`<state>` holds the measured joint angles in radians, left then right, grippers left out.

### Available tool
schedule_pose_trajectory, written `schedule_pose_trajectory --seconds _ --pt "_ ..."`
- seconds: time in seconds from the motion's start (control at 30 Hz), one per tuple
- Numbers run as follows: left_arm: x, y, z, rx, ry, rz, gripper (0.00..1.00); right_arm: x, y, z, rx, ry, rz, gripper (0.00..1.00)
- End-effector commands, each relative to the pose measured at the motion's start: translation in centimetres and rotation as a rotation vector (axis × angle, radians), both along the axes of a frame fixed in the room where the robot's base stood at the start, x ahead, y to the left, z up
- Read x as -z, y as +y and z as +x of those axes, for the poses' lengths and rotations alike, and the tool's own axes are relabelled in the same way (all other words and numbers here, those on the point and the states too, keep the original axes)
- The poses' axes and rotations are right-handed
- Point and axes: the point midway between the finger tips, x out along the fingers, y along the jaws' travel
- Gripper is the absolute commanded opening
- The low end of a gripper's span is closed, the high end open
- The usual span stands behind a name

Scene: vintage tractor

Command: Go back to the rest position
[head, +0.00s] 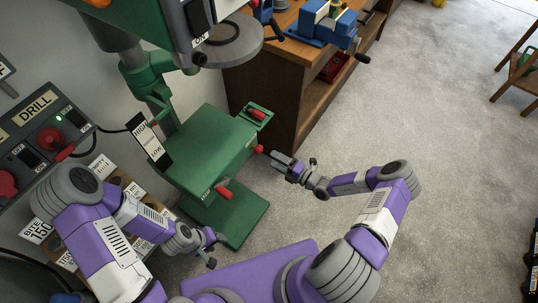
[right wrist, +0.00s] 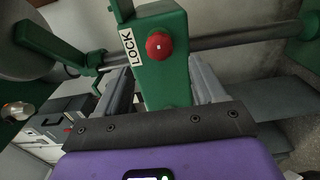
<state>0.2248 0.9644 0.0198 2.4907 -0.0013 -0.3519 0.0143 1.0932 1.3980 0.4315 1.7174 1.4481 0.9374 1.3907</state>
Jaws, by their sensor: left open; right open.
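My left gripper (head: 213,248) is open and empty, low in front of the green drill press's base in the head view. My right gripper (head: 279,159) is open, just right of a red knob (head: 259,149) on the drill press table (head: 208,148). In the right wrist view, its two fingers stand on either side of a green block with a LOCK label (right wrist: 128,48) and a red knob (right wrist: 159,47). I cannot tell whether the block reaches between the fingers. Nothing is held.
A drill control panel (head: 42,135) is at the left, above a bench with labelled cards (head: 102,168). A wooden workbench (head: 262,88) with a blue vise (head: 322,22) stands behind my right gripper. A wooden stand (head: 518,62) is far right.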

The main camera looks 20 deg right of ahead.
Motion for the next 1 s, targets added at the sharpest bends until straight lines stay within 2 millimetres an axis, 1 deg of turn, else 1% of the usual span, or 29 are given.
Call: schedule_pose_trajectory --seconds 0.03,0.17,0.67,0.73,0.77,0.87,0.97,1.0 --pt "-0.2 0.0 0.0 0.000 0.000 0.000 0.48 0.0 -0.4 -0.4 0.001 0.001 -0.001 0.69" --pt "-0.2 0.0 0.0 0.000 0.000 0.000 0.48 0.0 -0.7 -1.0 0.000 0.001 0.001 0.69" --pt "-0.2 0.0 0.0 0.000 0.000 0.000 0.48 0.0 -0.7 -1.0 0.000 0.000 0.000 0.69" --pt "-0.2 0.0 0.0 0.000 0.000 0.000 0.48 0.0 -0.4 -1.1 -0.013 -0.002 -0.010 0.69" --pt "-0.2 0.0 0.0 0.000 0.000 0.000 0.48 0.1 0.1 -1.3 -0.030 -0.004 -0.023 0.69" --pt "-0.2 0.0 0.0 0.000 0.000 0.000 0.48 0.2 3.0 -2.6 -0.152 -0.031 -0.127 0.69" --pt "-0.3 0.0 0.0 0.000 0.000 0.000 0.48 0.9 7.9 -6.1 -0.401 -0.115 -0.339 0.69" --pt "-0.3 0.0 0.0 0.000 0.000 0.000 0.48 1.3 10.0 -8.2 -0.535 -0.178 -0.452 0.69"
